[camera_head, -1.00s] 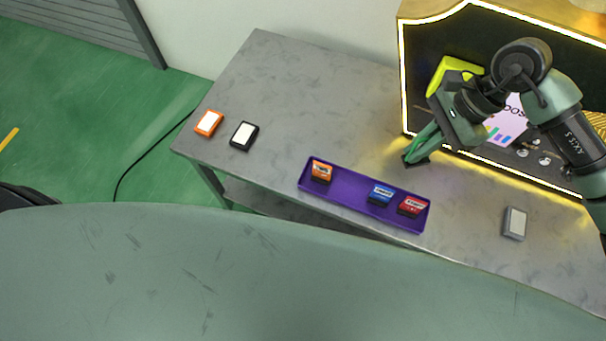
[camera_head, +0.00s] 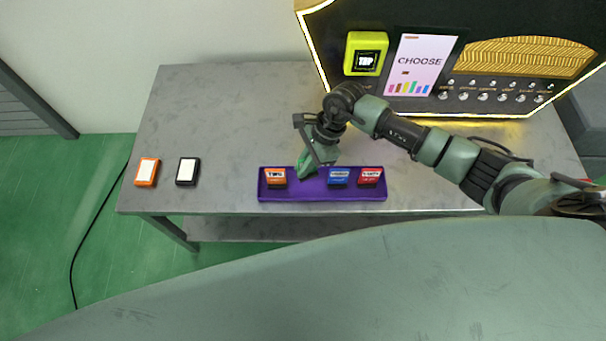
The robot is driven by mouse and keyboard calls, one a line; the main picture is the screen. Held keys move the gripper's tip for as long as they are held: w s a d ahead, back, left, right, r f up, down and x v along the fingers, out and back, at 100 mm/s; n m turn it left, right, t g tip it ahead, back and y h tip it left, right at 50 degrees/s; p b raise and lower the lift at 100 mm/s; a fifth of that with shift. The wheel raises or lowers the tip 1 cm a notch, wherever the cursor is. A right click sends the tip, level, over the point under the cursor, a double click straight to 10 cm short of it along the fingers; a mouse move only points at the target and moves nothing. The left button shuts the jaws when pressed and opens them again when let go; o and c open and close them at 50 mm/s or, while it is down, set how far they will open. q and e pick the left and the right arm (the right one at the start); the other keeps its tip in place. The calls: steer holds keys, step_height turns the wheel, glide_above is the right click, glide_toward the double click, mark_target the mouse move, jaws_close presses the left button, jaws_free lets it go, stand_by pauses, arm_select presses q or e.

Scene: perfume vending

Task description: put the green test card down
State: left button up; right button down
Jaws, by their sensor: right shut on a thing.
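My right gripper (camera_head: 303,173) is shut and points down at the purple tray (camera_head: 318,195), over the gap between the orange card and the blue card. The green test card is not clearly distinguishable from my green fingers at the tips, so I cannot tell whether it touches the tray floor. In the tray stand an orange card (camera_head: 276,177) at the left, a blue card (camera_head: 338,177) and a red card (camera_head: 370,176) at the right. My left gripper is not in view.
An orange-framed block (camera_head: 147,171) and a black-framed block (camera_head: 187,171) lie on the grey table (camera_head: 225,115) at the left. The vending machine (camera_head: 480,50) with a yellow-green tap reader (camera_head: 366,54) and a "CHOOSE" screen (camera_head: 418,62) stands behind. The table's left back is clear.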

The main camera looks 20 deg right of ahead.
step_height(320, 180, down, 6)
stand_by(0.4)
steer(key=shift+f, duration=0.1)
steer(key=shift+f, duration=0.1)
steer(key=c, duration=1.6)
jaws_free()
steer(key=shift+o, duration=0.2)
steer(key=shift+r, duration=0.4)
steer(key=b+v, duration=0.1)
steer(key=v, duration=1)
steer(key=shift+d+r+b, duration=0.2)
steer(key=shift+r+b, duration=0.15)
